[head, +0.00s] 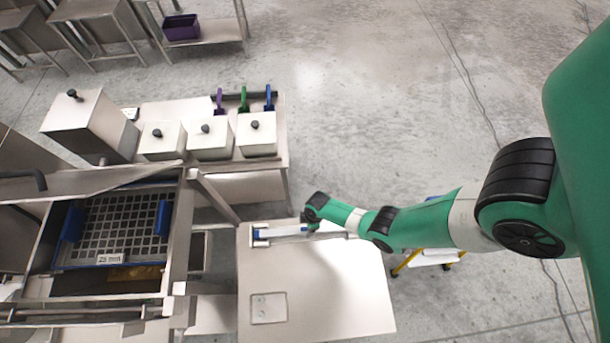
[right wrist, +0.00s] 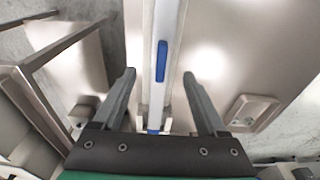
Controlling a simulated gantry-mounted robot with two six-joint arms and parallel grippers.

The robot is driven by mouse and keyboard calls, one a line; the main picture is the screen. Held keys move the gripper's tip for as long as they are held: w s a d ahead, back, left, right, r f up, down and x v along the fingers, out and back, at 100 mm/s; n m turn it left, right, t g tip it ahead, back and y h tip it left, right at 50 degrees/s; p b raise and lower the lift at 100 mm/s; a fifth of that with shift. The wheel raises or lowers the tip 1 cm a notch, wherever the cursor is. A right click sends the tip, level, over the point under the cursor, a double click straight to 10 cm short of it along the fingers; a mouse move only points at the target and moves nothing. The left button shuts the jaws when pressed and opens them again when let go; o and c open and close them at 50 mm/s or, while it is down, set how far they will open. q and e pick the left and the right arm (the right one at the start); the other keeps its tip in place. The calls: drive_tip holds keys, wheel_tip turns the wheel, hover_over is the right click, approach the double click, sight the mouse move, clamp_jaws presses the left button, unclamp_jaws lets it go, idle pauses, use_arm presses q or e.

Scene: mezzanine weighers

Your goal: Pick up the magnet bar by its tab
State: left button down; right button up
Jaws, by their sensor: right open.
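The magnet bar (right wrist: 162,25) is a long, pale, narrow bar with a blue tab (right wrist: 161,62) on it, seen in the right wrist view. In the head view, the pale bar (head: 285,232) lies along the back edge of the steel table, with blue at its left end. My right gripper (right wrist: 160,78) is open. Its two grey fingers stand apart on either side of the bar, with the tab between their tips in the picture. I cannot tell the height gap. In the head view this gripper (head: 308,222) is small and partly hidden by its wrist. My left gripper is out of view.
The steel table (head: 340,290) is mostly clear, with a small square plate (head: 268,308) near its front left. A framed sieve (head: 120,228) with blue handles stands left. Lidded bins (head: 210,140) and coloured scoops (head: 244,99) stand behind.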

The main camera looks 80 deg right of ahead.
wheel_tip(320, 180, down, 5)
drive_tip(key=b, duration=0.4)
drive_tip(key=shift+s+b, duration=0.1)
drive_tip(key=shift+b, duration=0.2)
drive_tip(key=shift+f, duration=0.2)
drive_tip(key=shift+w+r, duration=0.15)
drive_tip(key=shift+w, duration=0.05)
clamp_jaws()
idle(0.6)
